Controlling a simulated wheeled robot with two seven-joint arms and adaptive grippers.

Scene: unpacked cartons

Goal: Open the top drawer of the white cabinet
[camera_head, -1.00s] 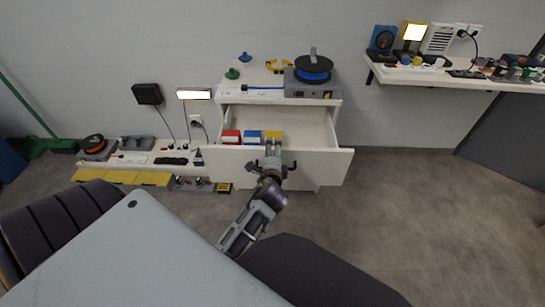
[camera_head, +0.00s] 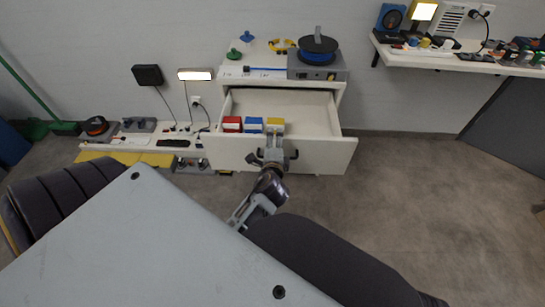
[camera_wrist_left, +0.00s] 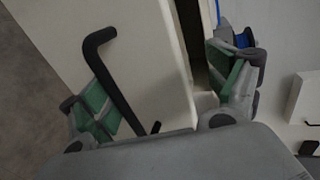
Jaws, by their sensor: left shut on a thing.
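The white cabinet (camera_head: 325,169) stands against the wall. Its top drawer (camera_head: 320,149) is pulled well out, showing its interior. A red box (camera_head: 232,124), a blue box (camera_head: 253,125) and a yellow box (camera_head: 275,125) lie inside behind the front panel. My left gripper (camera_head: 273,143) is at the top edge of the drawer front, near the middle, by the black handle (camera_head: 291,155). In the left wrist view its green-padded fingers (camera_wrist_left: 165,85) straddle the white front panel, with the black handle (camera_wrist_left: 112,80) by the left finger. The exact contact is partly hidden. My right gripper is out of view.
A grey device with a blue spool (camera_head: 316,58) sits on the cabinet top. A low white shelf (camera_head: 130,143) with cables and lamps stands at left. A loaded wall shelf (camera_head: 440,55) hangs at right. The floor right of the cabinet is clear.

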